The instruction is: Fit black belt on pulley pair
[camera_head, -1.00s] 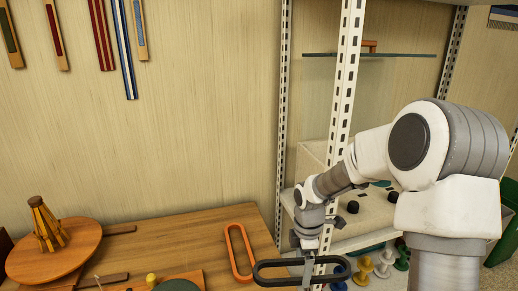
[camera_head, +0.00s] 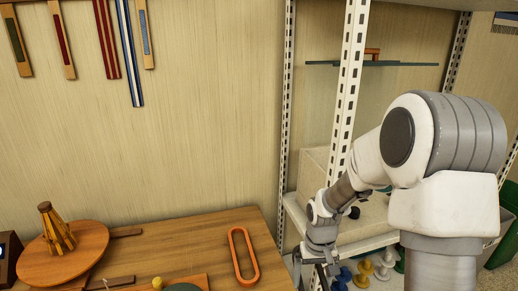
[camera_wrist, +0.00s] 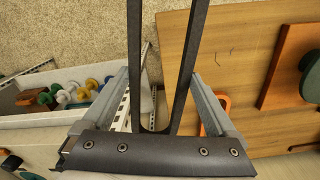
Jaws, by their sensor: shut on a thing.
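My gripper (camera_head: 322,266) is low at the right end of the wooden table in the head view. In the wrist view my gripper (camera_wrist: 158,78) is shut on the black belt (camera_wrist: 135,60). The belt is a long loop whose two strands run up out of the picture, its rounded end near the gripper's base. An orange-brown board with a dark green disc (camera_head: 184,287) and a yellow knob (camera_head: 157,283) is cut off at the bottom edge. Part of a board (camera_wrist: 288,60) with a dark disc shows in the wrist view.
An orange loop (camera_head: 243,257) lies on the wooden table (camera_head: 205,235). A round wooden stand (camera_head: 90,245) with a cone of spools is at left. A white shelf post (camera_head: 345,125) stands close behind my arm. Coloured spools (camera_head: 363,272) stand low at right.

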